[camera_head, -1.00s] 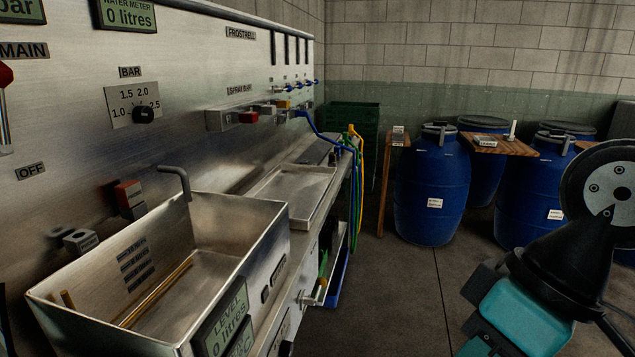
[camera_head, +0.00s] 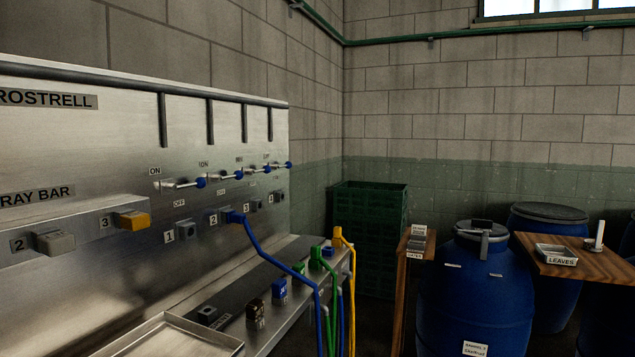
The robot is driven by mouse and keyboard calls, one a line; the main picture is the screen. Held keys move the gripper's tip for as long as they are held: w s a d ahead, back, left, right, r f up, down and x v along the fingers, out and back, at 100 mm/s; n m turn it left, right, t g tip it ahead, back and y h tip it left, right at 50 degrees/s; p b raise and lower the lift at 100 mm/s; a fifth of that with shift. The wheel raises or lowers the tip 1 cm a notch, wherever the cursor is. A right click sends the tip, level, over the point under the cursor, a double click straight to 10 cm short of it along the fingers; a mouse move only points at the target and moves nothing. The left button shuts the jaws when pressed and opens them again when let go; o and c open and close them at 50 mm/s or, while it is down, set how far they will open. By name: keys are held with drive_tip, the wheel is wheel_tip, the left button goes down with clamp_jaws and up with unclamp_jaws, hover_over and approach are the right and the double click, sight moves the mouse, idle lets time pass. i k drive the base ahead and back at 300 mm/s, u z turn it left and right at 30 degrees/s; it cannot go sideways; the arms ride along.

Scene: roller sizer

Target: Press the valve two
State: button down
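The steel panel (camera_head: 130,115) fills the left side of the view. On its spray bar ledge, a grey button (camera_head: 54,242) sits beside a label 2, and a yellow button (camera_head: 132,220) sits beside a label 3. Farther along is a row of blue-tipped levers; the nearest lever (camera_head: 184,183) points out to the right below an ON label. Below the levers are numbered ports; the port labelled 2 (camera_head: 232,217) has a blue hose plugged into it. Which part is meant by valve two cannot be told from the picture. My gripper is not in view.
A steel tray (camera_head: 170,338) lies below the panel. Blue, green and yellow hoses (camera_head: 350,285) hang over the bench's end. Green crates (camera_head: 370,235) stand by the wall.

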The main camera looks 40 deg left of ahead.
sight(238, 175)
drive_tip(key=u, duration=0.3)
drive_tip(key=i, duration=1.9)
drive_tip(key=u, duration=1.3)
drive_tip(key=i, duration=0.8)
drive_tip(key=u, duration=0.4)
